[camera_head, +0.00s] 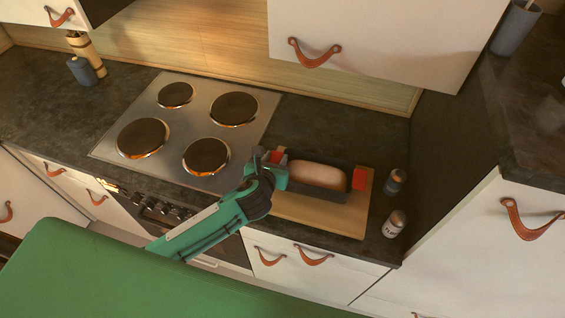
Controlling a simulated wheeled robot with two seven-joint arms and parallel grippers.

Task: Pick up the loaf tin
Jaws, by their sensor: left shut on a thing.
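The loaf tin (330,193) is dark, with a pale brown loaf (318,175) in it and red pieces at its two ends. It is over the wooden board (300,213) on the counter, right of the stove; I cannot tell whether it touches the board. My left gripper (279,168) is shut on the tin's left end, by the red piece there. The fingertips are partly hidden by my wrist. My right gripper is not in view.
A hob (187,128) with several round plates lies left of the tin. Two small shakers (395,182) and (394,223) stand right of the board. A cabinet (375,40) hangs above the back of the counter. The left counter is mostly clear.

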